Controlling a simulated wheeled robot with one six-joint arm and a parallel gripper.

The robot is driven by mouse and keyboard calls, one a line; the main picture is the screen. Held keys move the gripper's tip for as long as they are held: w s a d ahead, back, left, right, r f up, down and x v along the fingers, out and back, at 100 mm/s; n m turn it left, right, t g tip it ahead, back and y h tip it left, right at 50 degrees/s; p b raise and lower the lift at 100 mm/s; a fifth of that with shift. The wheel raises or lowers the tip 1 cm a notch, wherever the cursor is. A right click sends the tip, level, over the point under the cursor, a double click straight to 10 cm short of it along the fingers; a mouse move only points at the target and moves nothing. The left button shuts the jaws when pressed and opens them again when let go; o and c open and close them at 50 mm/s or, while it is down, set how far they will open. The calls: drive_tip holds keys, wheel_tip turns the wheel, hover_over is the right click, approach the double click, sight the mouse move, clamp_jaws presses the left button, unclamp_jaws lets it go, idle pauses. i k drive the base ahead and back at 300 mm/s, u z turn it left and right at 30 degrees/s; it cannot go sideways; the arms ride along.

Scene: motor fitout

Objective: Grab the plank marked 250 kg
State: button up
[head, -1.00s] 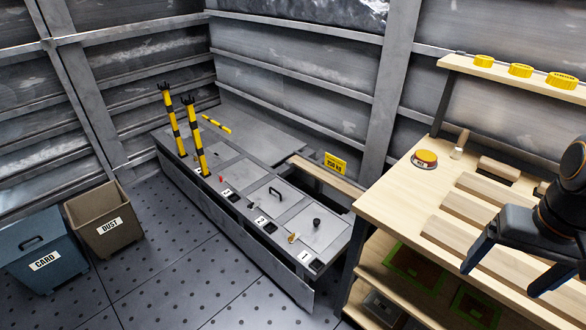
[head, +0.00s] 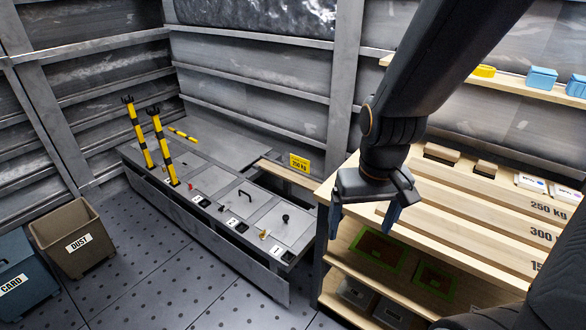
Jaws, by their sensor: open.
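The plank marked 250 kg (head: 547,210) is a pale wooden board lying flat on the workbench at the right, its black lettering near the right end. My gripper (head: 363,220) is open and empty, fingers pointing down, at the left part of the bench, left of the planks. My arm hides part of the bench top there.
A yellow 250 kg sign (head: 300,163) stands by an open bay with a wooden board (head: 288,179) across it. Yellow-black posts (head: 163,145) rise from the floor hatches. A shelf (head: 510,83) with blue boxes (head: 541,78) runs above the bench. DUST (head: 72,238) and CARD bins stand at left.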

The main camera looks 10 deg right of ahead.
sight(551, 214)
drive_tip(key=u, duration=1.45)
drive_tip(key=k, duration=1.35)
drive_tip(key=z, duration=2.4)
